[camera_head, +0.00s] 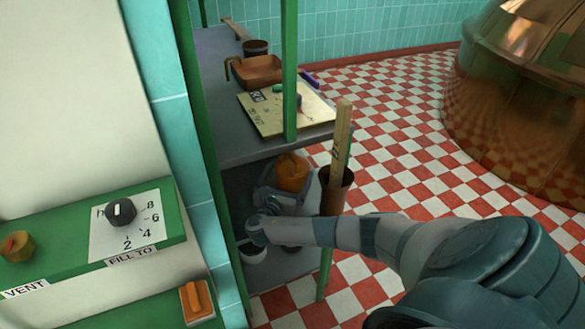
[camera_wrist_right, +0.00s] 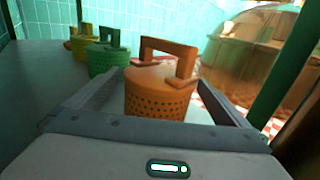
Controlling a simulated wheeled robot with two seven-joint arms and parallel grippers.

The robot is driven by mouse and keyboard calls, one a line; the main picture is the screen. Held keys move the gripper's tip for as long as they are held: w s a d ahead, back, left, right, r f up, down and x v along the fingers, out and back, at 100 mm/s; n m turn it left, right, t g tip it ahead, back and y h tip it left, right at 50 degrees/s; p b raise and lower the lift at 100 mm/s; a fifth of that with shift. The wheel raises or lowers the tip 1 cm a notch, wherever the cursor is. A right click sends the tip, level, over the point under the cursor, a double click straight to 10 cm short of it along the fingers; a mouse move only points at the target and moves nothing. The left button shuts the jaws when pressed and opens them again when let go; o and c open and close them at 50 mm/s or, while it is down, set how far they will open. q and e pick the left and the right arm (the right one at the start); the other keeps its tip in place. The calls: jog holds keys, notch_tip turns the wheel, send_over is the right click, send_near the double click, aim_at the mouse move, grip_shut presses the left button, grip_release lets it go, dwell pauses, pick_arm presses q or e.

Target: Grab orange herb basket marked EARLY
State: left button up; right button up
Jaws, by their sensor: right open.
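An orange herb basket (camera_head: 291,172) with a perforated side and an arched handle stands upright on the lower shelf in the head view. In the right wrist view the orange basket (camera_wrist_right: 158,92) is straight ahead, between the two fingers. My right gripper (camera_wrist_right: 155,82) is open, one finger on each side of the basket; I cannot tell whether they touch it. In the head view my right gripper (camera_head: 289,178) reaches into the lower shelf, and the forearm hides part of it. No EARLY marking is legible on the basket. My left gripper is not in view.
A green basket (camera_wrist_right: 104,60) and a yellow basket (camera_wrist_right: 80,46) stand left of the orange one. A brown holder (camera_head: 333,200) with wooden sticks stands at the shelf's right edge. A green post (camera_head: 289,75) and the upper shelf board (camera_head: 225,120) are close by.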

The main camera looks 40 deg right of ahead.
aim_at(293, 165)
jog(key=x, duration=0.3)
jog(key=shift+d+r, duration=0.1)
jog(key=shift+r, duration=0.15)
jog(key=shift+w+d, duration=0.15)
jog(key=shift+d, duration=0.1)
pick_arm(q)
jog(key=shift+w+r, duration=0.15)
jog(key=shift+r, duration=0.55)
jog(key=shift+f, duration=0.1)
pick_arm(e)
jog(key=c, duration=1)
jog(key=shift+c, duration=1.1)
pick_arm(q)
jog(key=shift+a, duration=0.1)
pick_arm(e)
jog(key=shift+d+r, duration=0.1)
jog(key=shift+r, duration=0.05)
